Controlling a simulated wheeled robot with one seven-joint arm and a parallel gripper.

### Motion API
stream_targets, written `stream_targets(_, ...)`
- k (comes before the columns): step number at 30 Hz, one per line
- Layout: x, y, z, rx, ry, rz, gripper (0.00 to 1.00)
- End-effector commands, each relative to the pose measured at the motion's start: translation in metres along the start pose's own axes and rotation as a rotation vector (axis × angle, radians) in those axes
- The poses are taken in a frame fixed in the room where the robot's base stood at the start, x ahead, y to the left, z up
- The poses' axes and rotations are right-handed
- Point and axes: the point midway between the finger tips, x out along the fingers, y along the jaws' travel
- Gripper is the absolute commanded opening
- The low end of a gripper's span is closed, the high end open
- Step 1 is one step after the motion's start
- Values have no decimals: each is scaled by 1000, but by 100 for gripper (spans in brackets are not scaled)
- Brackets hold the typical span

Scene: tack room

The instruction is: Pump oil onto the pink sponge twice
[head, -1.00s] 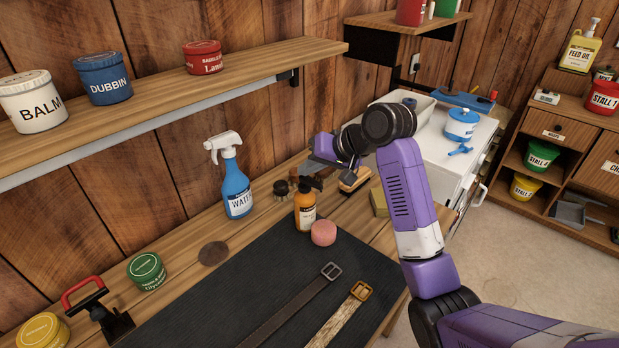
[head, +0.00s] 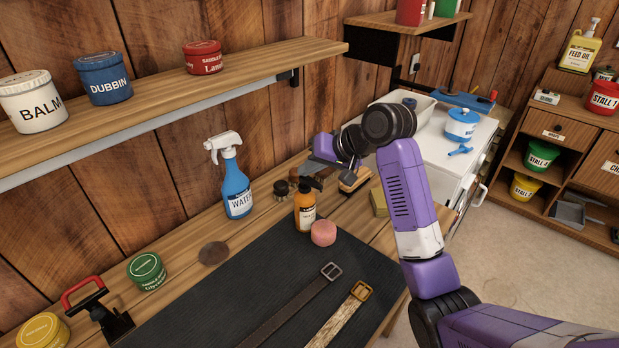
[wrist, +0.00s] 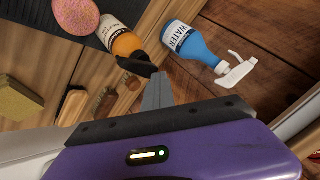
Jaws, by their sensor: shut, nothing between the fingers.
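The amber oil bottle (head: 305,213) with a white and dark label stands upright at the back edge of the dark mat. It also shows in the wrist view (wrist: 122,42). The pink sponge (head: 323,233) lies on the mat right beside it, and in the wrist view (wrist: 76,15) it is at the top left. My gripper (head: 312,182) is shut and empty, its fingertips at the top of the bottle. In the wrist view the fingers (wrist: 150,85) overlap the bottle's dark top. I cannot tell whether they touch it, and the pump head is largely hidden.
A blue water spray bottle (head: 236,190) stands left of the oil bottle. A wooden brush (head: 354,181) and a yellow block (head: 379,202) lie to the right. Two straps lie on the mat (head: 215,300). A shelf (head: 170,100) with tins hangs above.

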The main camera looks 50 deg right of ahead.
Motion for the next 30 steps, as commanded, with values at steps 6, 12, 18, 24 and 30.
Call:
stream_targets(6, 1, 1, 1, 1, -4, 1, 0)
stream_targets(12, 2, 1, 2, 1, -4, 1, 0)
stream_targets(18, 7, 4, 6, 3, -6, 2, 0)
stream_targets(24, 8, 6, 7, 2, -5, 3, 0)
stream_targets(30, 8, 6, 7, 2, -6, 3, 0)
